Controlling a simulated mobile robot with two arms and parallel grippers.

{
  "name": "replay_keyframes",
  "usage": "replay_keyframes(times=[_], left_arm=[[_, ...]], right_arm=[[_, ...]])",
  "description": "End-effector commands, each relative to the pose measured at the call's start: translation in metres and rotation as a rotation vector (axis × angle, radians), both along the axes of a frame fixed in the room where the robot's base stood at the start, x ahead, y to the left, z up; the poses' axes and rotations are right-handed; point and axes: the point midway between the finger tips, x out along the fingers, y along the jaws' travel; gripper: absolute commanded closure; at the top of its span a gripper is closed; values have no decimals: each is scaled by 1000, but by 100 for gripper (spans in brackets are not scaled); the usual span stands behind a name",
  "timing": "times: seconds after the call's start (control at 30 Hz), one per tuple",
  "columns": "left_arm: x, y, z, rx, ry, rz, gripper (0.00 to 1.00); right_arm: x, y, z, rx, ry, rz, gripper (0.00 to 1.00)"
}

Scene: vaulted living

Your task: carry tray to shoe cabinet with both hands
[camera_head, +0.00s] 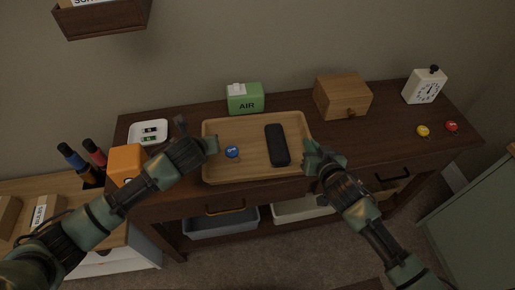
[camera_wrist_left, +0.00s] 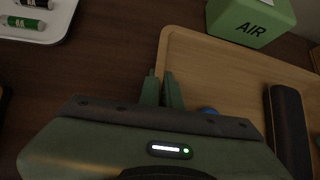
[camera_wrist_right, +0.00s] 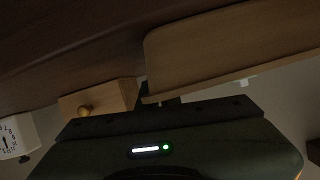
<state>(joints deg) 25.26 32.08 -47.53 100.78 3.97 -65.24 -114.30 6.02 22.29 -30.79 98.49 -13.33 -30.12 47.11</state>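A light wooden tray (camera_head: 222,172) is at the middle of a dark wooden console, holding a black remote-like object (camera_head: 277,145) and a small blue round item (camera_head: 232,151). Whether it touches the console top is unclear. My left gripper (camera_head: 212,144) is at the tray's left rim; in the left wrist view its fingers (camera_wrist_left: 162,90) stand close together around that rim (camera_wrist_left: 163,55). My right gripper (camera_head: 311,150) is at the tray's right rim; in the dark right wrist view the tray (camera_wrist_right: 230,45) runs in between its mostly hidden fingers. I cannot identify the shoe cabinet for sure.
On the console are a green AIR box (camera_head: 245,101), a wooden box (camera_head: 343,97), a white clock (camera_head: 424,88), yellow and red knobs, a white dish (camera_head: 136,138) and an orange block (camera_head: 126,162). A wall shelf (camera_head: 103,18) hangs upper left; a green cabinet (camera_head: 475,215) stands right.

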Motion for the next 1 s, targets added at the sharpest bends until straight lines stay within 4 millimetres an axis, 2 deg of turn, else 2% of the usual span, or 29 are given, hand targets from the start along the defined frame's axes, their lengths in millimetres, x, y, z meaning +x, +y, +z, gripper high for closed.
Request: replay_keyframes(times=[0.37, 0.8, 1.0], left_arm=[[0, 1, 3, 1, 0, 1, 100], [0, 1, 43, 2, -1, 2, 100], [0, 1, 52, 2, -1, 2, 100]], right_arm=[[0, -1, 3, -2, 0, -2, 100], [1, -1, 44, -2, -1, -3, 100], [1, -1, 52, -2, -1, -3, 100]])
